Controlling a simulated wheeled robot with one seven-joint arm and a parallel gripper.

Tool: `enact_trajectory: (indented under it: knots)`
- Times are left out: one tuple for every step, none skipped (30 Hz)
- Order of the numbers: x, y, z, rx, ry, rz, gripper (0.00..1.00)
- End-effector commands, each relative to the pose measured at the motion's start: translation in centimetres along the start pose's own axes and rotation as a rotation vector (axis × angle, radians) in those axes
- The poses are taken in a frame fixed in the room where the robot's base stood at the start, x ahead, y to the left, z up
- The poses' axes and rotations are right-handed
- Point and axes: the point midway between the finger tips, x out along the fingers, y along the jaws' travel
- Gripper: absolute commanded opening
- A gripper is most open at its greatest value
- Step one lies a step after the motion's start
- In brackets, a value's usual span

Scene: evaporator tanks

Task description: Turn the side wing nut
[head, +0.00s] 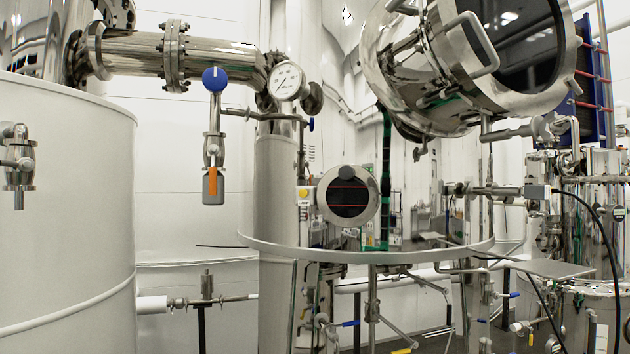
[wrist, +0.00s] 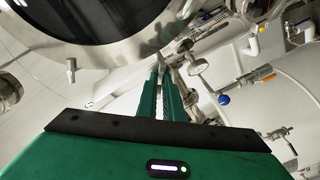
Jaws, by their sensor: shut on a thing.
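In the wrist view, my green gripper (wrist: 159,72) reaches up to the lower edge of the round hatch (wrist: 130,50), which has a metal rim and a dark window. Its two narrow fingers are close together and shut on a small metal part at the rim, which I take to be the side wing nut. The fingertips hide most of that part, so its angle cannot be told. In the head view, the tilted shiny hatch (head: 478,75) is at the upper right. My gripper cannot be made out clearly there.
A blue-knobbed valve (head: 214,82) and a pressure gauge (head: 287,80) hang at the upper left of the head view. A large white tank (head: 65,200) fills the left. Pipes and a black cable (head: 600,215) crowd the right. In the wrist view, a blue-capped fitting (wrist: 224,99) lies right of the fingers.

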Motion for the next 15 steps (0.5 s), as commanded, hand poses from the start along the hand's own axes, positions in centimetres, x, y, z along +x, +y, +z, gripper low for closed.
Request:
enact_trajectory:
  knots:
    - [-0.12, 0.22, -0.06, 0.003, 0.003, 0.006, 0.0]
    - [-0.12, 0.22, -0.06, 0.003, 0.003, 0.006, 0.0]
    - [-0.12, 0.23, -0.06, -0.002, 0.003, 0.007, 0.0]
    - [-0.11, 0.25, -0.05, -0.017, 0.003, 0.007, 0.0]
    - [-0.11, 0.27, -0.04, -0.041, 0.002, 0.008, 0.0]
    - [-0.1, 0.27, -0.02, -0.084, 0.002, 0.008, 0.0]
    - [-0.1, 0.29, -0.01, -0.113, 0.001, 0.008, 0.0]
    - [-0.12, 0.28, -0.04, -0.14, 0.002, 0.008, 0.0]
    - [-0.15, 0.28, -0.07, -0.167, 0.003, 0.008, 0.0]
    - [-0.16, 0.29, -0.08, -0.18, 0.003, 0.008, 0.0]
    - [-0.18, 0.3, -0.08, -0.187, 0.003, 0.008, 0.0]
    - [-0.18, 0.29, -0.09, -0.189, 0.003, 0.008, 0.0]
    - [-0.19, 0.29, -0.09, -0.189, 0.003, 0.008, 0.0]
    - [-0.19, 0.29, -0.09, -0.188, 0.003, 0.008, 0.0]
    - [-0.19, 0.3, -0.09, -0.188, 0.004, 0.008, 0.0]
